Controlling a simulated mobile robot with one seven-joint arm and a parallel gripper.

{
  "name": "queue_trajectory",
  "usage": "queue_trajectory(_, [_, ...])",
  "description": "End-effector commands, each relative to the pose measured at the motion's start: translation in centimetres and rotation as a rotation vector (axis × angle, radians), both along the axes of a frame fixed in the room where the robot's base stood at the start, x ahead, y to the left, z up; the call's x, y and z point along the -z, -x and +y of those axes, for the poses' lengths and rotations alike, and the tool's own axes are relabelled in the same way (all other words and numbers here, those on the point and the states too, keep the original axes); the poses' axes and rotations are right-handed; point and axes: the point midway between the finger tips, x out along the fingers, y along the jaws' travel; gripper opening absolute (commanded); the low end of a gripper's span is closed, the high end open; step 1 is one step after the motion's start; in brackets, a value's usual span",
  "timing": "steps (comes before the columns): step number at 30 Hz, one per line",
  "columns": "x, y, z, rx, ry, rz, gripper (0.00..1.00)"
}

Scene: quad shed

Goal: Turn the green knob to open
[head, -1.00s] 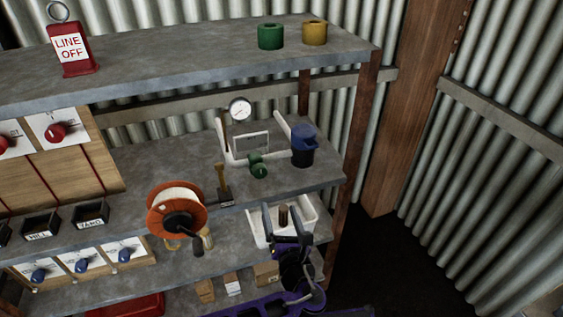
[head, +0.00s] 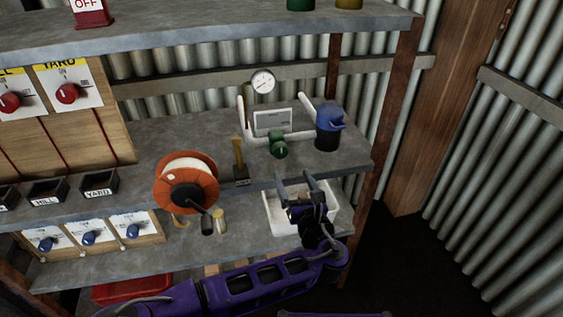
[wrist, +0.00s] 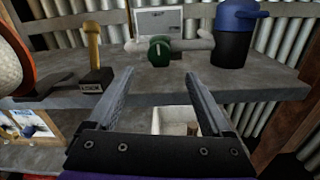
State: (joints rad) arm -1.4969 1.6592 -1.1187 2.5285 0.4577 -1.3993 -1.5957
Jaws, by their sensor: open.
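The green knob (head: 279,146) sits on the front of a white pipe (head: 300,137) on the middle shelf. In the wrist view the green knob (wrist: 160,52) shows a pale mark running up its face, beyond and between my finger tips. My gripper (head: 295,181) is open and empty, in front of the shelf edge and a little below the knob, apart from it. It also shows in the wrist view (wrist: 159,75). A round gauge (head: 262,82) stands on the pipe, and a small label plate (head: 272,122) is behind the knob.
A blue-topped dark container (head: 328,130) stands right of the knob. A brass-handled tool on a dark block (head: 240,165) and an orange reel (head: 185,182) stand left. A white bin (head: 278,212) is below my gripper. The upper shelf (head: 210,38) overhangs behind.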

Motion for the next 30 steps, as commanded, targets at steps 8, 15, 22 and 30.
queue_trajectory(8, [-0.2,-6.0,2.0,-0.004,-0.003,-0.001,0.84])
queue_trajectory(15, [-0.2,-9.4,3.1,-0.003,-0.002,0.0,0.84])
queue_trajectory(22, [-0.2,-10.4,3.4,-0.002,-0.001,0.001,0.84])
queue_trajectory(30, [-0.2,-10.4,3.4,-0.002,-0.001,0.0,0.73])
